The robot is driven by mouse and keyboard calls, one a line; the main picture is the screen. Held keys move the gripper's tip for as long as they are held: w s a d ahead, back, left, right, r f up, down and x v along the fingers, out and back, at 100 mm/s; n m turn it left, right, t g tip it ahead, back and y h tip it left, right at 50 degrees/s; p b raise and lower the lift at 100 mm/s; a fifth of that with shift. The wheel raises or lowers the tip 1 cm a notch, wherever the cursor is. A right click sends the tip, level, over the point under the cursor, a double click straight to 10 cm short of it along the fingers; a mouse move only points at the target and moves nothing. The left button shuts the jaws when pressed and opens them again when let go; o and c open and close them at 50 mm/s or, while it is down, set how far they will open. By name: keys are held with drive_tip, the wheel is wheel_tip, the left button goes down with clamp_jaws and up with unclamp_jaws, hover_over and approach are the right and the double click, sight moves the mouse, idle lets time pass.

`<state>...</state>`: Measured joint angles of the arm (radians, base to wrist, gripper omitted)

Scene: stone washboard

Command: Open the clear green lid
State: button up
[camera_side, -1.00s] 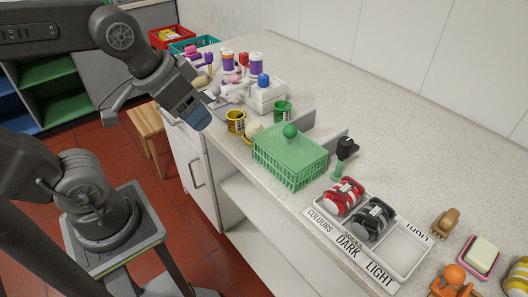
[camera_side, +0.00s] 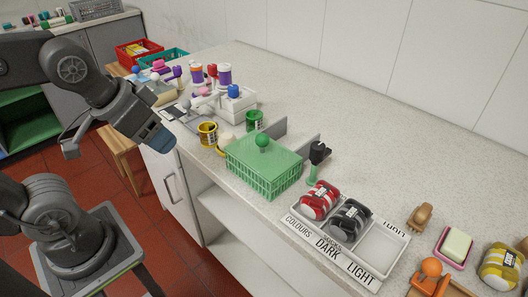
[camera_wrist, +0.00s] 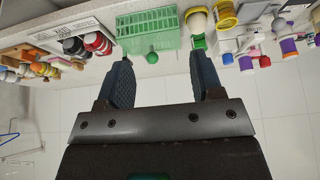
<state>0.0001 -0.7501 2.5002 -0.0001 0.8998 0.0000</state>
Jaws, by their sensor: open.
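The clear green lid (camera_side: 266,152) lies flat on the green basket (camera_side: 262,180), with a round green knob (camera_side: 263,141) on top. The basket stands near the counter's front edge. In the wrist view the basket (camera_wrist: 146,27) and knob (camera_wrist: 152,58) show at the top centre, beyond the fingertips. My gripper (camera_wrist: 160,68) is open and empty, its two blue-grey fingers apart. In the side view my gripper (camera_side: 158,140) is left of the basket, in front of the counter edge, and apart from it.
A yellow mug (camera_side: 207,133) and a green cup (camera_side: 255,121) stand left of the basket. A black-topped green-handled item (camera_side: 318,158) and a labelled sock tray (camera_side: 385,252) stand to its right. Grey upright dividers (camera_side: 302,148) stand behind it. The counter's back is clear.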

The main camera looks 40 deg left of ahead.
drive_tip(key=w+r+n+g, duration=0.2)
drive_tip(key=w+r+n, duration=0.15)
drive_tip(key=w, duration=0.45)
drive_tip(key=n+g+h, duration=0.2)
drive_tip(key=n, duration=0.1)
approach(261, 134)
drive_tip(key=x, duration=1)
drive_tip(key=shift+f, duration=0.3)
drive_tip(key=shift+c, duration=0.3)
clamp_jaws()
